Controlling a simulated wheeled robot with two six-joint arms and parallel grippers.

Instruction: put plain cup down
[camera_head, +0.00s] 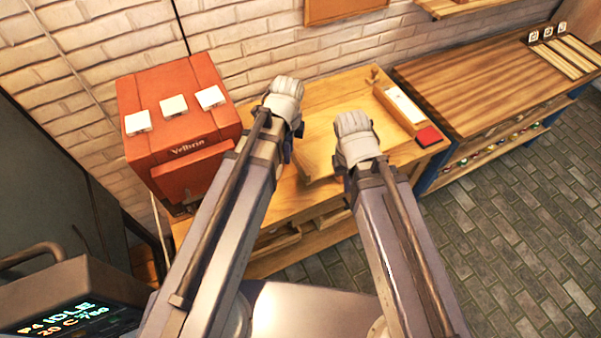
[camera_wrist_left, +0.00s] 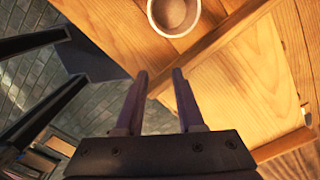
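A round cup (camera_wrist_left: 173,14) with a pale rim and brownish inside shows at the top edge of the left wrist view, partly cut off. It stands on the wooden surface beside a raised wooden strip. My left gripper (camera_wrist_left: 160,76) is open, with two dark fingers apart and nothing between them. The cup is beyond its fingertips and apart from them. In the head view my left gripper (camera_head: 284,98) is over the wooden bench, and the cup is not visible there. My right gripper (camera_head: 354,134) is over the bench's tray area; its fingers are hidden.
A red machine (camera_head: 180,125) with pale square pieces on top stands left on the bench. A wooden tray (camera_head: 322,150), a white strip in a wooden holder (camera_head: 402,104) and a red pad (camera_head: 428,136) are to the right. Another wooden counter (camera_head: 480,85) stands farther right.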

